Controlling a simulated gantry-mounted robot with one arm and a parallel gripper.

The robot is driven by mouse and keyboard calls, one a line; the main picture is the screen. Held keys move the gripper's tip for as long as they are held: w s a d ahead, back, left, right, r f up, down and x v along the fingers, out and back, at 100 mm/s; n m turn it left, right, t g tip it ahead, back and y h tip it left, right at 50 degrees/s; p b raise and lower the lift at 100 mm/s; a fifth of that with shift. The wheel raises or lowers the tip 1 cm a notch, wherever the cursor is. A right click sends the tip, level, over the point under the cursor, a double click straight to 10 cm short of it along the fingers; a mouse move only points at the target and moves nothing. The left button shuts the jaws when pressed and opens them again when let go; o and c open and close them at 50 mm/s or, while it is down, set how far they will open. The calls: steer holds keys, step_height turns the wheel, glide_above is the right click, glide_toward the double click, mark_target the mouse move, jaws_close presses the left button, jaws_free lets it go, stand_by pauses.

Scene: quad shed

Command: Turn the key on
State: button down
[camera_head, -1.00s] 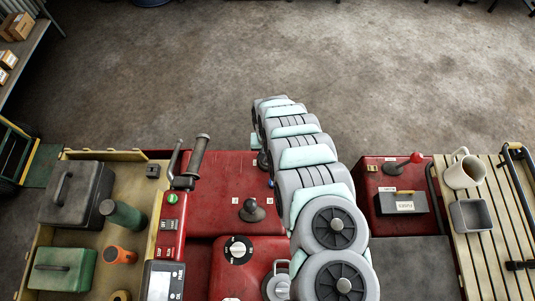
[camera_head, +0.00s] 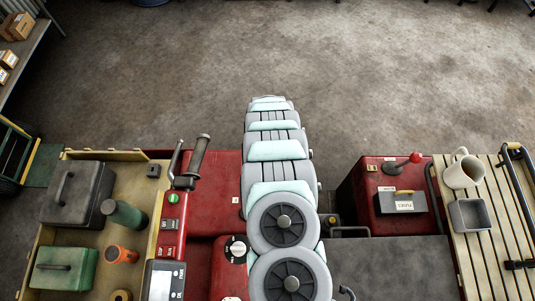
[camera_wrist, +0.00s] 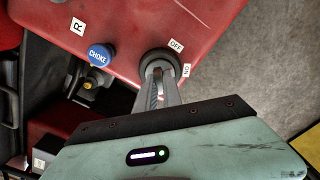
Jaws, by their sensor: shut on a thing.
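The key switch (camera_wrist: 157,58) shows in the wrist view as a dark round collar on the red panel. A white OFF label (camera_wrist: 176,45) is at its upper right and an ON label (camera_wrist: 187,71) at its right. My gripper (camera_wrist: 158,76) reaches up to the collar, its two fingers close together and shut on the key. The fingers hide most of the key, so I cannot tell its exact angle. In the head view my arm hides the gripper and the key switch.
A blue CHOKE knob (camera_wrist: 100,54) stands left of the fingers, with a yellow-and-black part (camera_wrist: 90,84) below it.

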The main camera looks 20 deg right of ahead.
steer(key=shift+m, duration=0.4)
steer(key=m, duration=0.3)
steer(key=shift+m, duration=0.9)
steer(key=c, duration=1.5)
jaws_free()
steer(key=shift+r, duration=0.1)
step_height(320, 180, up, 8)
steer(key=p, duration=0.5)
steer(key=shift+p, duration=0.3)
steer(key=shift+s, duration=0.1)
